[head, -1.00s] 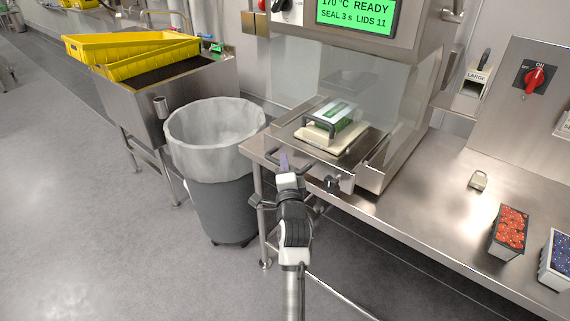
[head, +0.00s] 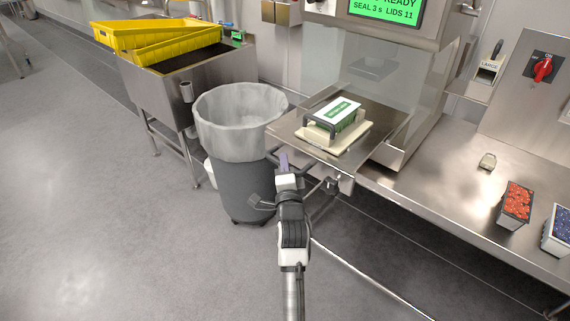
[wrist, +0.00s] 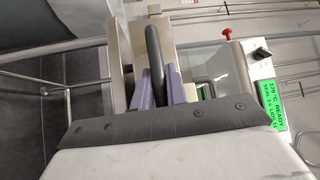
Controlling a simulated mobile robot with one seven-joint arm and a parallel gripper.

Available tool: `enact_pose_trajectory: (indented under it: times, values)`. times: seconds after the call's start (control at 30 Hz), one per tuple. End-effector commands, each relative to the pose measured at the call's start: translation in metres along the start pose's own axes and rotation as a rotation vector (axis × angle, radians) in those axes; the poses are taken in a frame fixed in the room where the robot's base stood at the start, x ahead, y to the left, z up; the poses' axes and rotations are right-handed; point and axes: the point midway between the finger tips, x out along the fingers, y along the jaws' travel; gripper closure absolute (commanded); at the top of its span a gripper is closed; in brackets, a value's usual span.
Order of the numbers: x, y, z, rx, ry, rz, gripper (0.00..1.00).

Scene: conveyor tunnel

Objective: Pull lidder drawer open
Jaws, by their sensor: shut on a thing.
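The lidder drawer (head: 285,126) is a flat steel tray that sticks out of the lidder (head: 400,75) toward me, past the table's front edge. A cream block (head: 345,138) on it holds a punnet with a white and green lid (head: 338,112). My gripper (head: 284,163) is at the drawer's front, with its purple fingers closed on the dark bar handle (head: 296,168). In the wrist view the fingers (wrist: 157,90) sit on both sides of the handle (wrist: 154,50). The lidder's green screen (head: 387,10) is only partly in view.
A lined grey bin (head: 235,185) stands close to the left of the drawer. A steel sink (head: 190,85) with yellow crates (head: 150,36) is behind it. Red (head: 516,202) and blue (head: 558,230) fruit punnets stand on the table at right. Floor at left is clear.

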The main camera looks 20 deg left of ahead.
Motion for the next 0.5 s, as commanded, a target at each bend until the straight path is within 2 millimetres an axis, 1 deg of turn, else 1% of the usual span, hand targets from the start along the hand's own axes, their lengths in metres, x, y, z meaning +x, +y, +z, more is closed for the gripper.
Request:
enact_pose_trajectory:
  times: [0.27,0.3,0.43,0.47,0.5]
  values:
    - [0.0,-0.0003,-0.0008,-0.001,0.002,-0.001,1.0]
    - [0.0,-0.0003,-0.0008,-0.001,0.002,-0.001,0.83]
    - [0.0,-0.0003,-0.0007,-0.001,0.001,-0.001,0.66]
    - [0.0,-0.0003,-0.0007,-0.001,0.001,-0.001,0.64]
    - [0.0,-0.0003,-0.0006,-0.001,0.001,-0.001,0.64]
